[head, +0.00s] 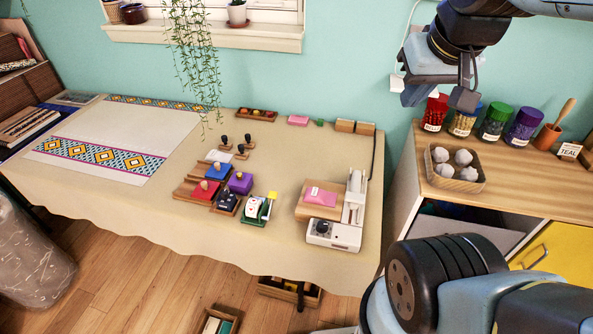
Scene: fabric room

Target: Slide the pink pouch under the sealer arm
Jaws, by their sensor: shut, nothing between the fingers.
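The pink pouch (321,197) lies flat on a small wooden board (304,211), on the right part of the cloth-covered table. It has a small pale label on top. The white sealer (335,235) stands at the board's front right, with a dial on its front. The long sealer arm (353,197) runs front to back just right of the pouch. The pouch's right edge is close to the arm; I cannot tell whether any of it is beneath. My gripper (465,95) is raised at the upper right, away from the pouch, shut and empty.
Stamps and ink pads (215,180) sit left of the sealer. Wooden blocks (355,127) and a pink block (298,120) lie along the table's back. A cabinet on the right holds a tray (458,185) of white balls and coloured jars (494,121). Printed fabric (100,155) covers the table's left.

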